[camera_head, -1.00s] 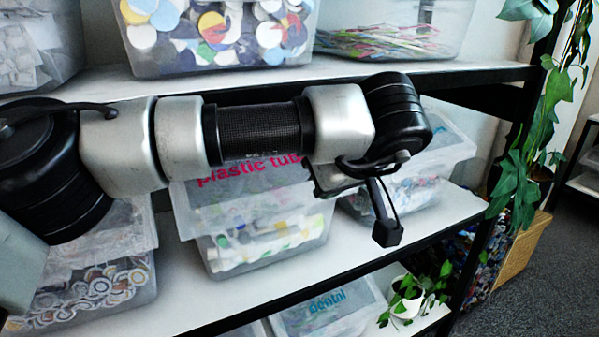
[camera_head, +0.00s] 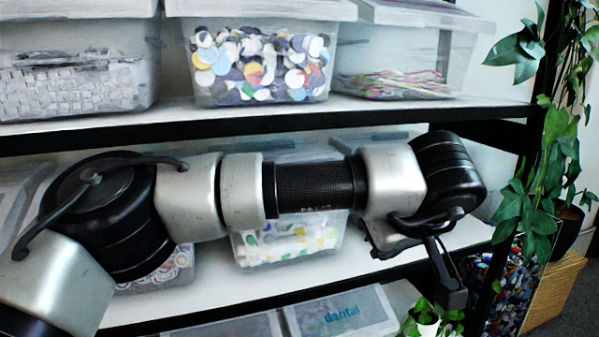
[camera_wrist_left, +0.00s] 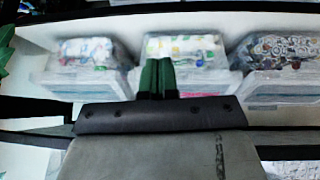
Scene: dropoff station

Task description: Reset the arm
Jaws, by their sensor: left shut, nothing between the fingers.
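My left arm (camera_head: 310,187) reaches across the head view from the left, in front of the shelf. Its gripper (camera_head: 452,292) hangs at the arm's right end, pointing down, near the front edge of the middle shelf. In the left wrist view the green-edged fingers of the gripper (camera_wrist_left: 157,72) are together, with nothing between them. My right gripper is not in view.
Several clear bins stand on the shelves, one holding bottle caps (camera_head: 262,66). The middle shelf (camera_head: 300,275) is partly hidden behind my arm. A lower bin (camera_head: 342,312) is labelled "dental". Leafy plants (camera_head: 540,195) and a wicker basket (camera_head: 553,290) are at the right.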

